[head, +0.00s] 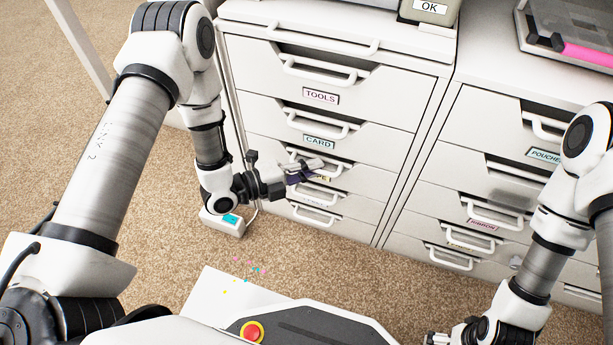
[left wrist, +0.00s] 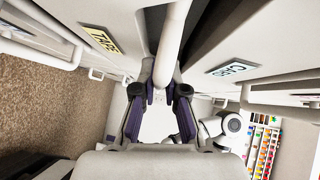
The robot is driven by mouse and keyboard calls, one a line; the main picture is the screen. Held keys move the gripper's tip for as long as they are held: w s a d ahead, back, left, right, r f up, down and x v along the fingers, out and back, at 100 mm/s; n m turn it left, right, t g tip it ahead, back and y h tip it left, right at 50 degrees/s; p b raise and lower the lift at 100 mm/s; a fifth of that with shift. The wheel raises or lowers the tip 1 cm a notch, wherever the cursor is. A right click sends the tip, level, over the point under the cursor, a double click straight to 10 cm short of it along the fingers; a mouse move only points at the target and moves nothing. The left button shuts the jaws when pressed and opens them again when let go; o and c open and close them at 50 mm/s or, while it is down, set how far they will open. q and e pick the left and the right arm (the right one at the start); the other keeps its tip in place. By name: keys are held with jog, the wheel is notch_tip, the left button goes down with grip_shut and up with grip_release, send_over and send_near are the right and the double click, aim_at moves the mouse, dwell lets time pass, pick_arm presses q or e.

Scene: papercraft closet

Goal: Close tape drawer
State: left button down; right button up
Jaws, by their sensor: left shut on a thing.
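The tape drawer (head: 352,182) is a white drawer front below the card drawer (head: 345,148) in the left cabinet. Its yellow label (left wrist: 103,40) reads TAPE in the left wrist view. My left gripper (head: 303,172) is shut on the white bar handle (left wrist: 174,35) between the TAPE and CARD labels. The left wrist view shows this handle between the dark fingers (left wrist: 160,95). The gripper partly hides the tape label in the head view. I cannot tell how far the drawer stands out. My right gripper (head: 440,338) is at the bottom edge, away from the drawers.
The tools drawer (head: 375,100) is higher in the same cabinet. A second white cabinet (head: 490,115) with labelled drawers stands to the right. A small white device (head: 222,222) is near my left wrist. Carpet (head: 150,225) lies open to the left.

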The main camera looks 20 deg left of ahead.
pick_arm(q)
jog(key=c, duration=1.2)
grip_release()
jog(key=shift+s, duration=0.1)
jog(key=v, duration=1.2)
